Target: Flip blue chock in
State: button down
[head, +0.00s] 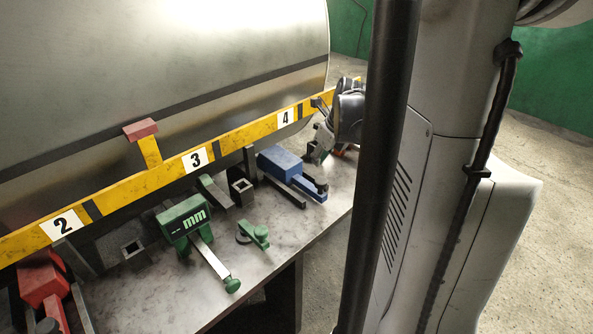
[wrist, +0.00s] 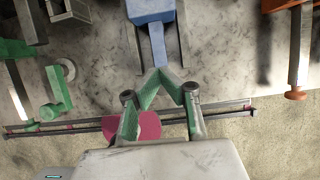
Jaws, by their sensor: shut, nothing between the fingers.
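The blue chock (head: 280,160) lies on the grey bench top beside the large metal drum, between the labels 3 and 4. Its blue block (wrist: 150,12) and narrow blue bar (wrist: 158,45) show at the top of the wrist view, between two dark rails. My gripper (wrist: 161,74) is shut and empty, its fingertips meeting at the near end of the blue bar. I cannot tell whether they touch it. In the head view my gripper is at the far right end of the bench, partly hidden behind my own column.
A green gauge block (head: 183,222) and a small green clamp (head: 254,235) stand left of the chock. A red chock (head: 41,280) is at far left. A yellow rail (head: 235,145) runs along the drum. An orange-tipped bar (wrist: 296,94) is at right in the wrist view.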

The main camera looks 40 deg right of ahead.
aim_at(297, 175)
jog(key=b+x, duration=0.1)
jog(key=x, duration=0.9)
jog(key=shift+w, duration=2.05)
jog(key=shift+w, duration=0.1)
